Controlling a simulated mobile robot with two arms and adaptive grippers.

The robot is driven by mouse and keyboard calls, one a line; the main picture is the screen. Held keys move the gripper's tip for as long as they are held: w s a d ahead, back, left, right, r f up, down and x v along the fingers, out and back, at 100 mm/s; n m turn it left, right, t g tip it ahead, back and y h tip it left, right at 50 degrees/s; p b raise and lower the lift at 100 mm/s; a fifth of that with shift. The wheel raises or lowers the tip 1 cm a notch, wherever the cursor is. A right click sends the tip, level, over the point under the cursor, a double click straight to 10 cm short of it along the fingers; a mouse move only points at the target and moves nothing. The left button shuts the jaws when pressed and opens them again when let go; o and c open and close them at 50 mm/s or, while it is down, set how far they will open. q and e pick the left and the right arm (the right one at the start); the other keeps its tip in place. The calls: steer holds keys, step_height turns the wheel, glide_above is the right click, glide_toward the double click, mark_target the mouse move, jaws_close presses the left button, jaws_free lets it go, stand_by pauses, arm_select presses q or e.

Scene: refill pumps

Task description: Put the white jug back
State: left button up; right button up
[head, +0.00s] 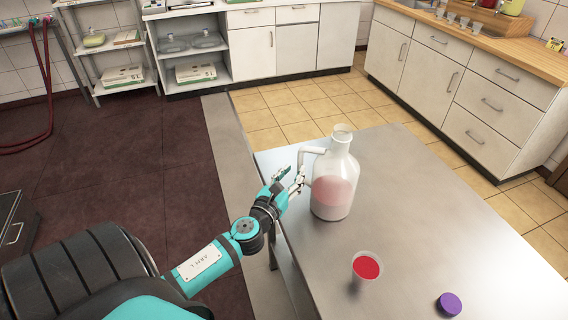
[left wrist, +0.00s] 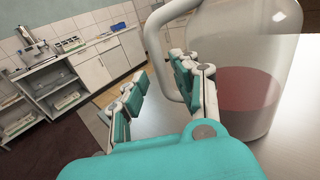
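The white jug (head: 334,185) is a translucent bottle with a white side handle (head: 304,160) and pink liquid in its lower part. It stands upright and uncapped on the steel table (head: 430,215). My left gripper (head: 288,178) is at the handle side of the jug, left of its body. In the left wrist view the fingers (left wrist: 158,88) are spread apart, and the handle (left wrist: 157,50) shows just beyond and between them. I cannot tell whether a finger touches it. The jug body (left wrist: 245,75) fills the right of that view. My right gripper is not in view.
A clear cup of red liquid (head: 366,268) and a purple cap (head: 449,304) are on the table in front of the jug. The table's right part is bare. White cabinets (head: 470,90) and a shelf rack (head: 105,45) stand beyond the floor.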

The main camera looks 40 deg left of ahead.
arm_select(q)
steer(key=shift+b+v, duration=0.4)
steer(key=shift+v, duration=2.35)
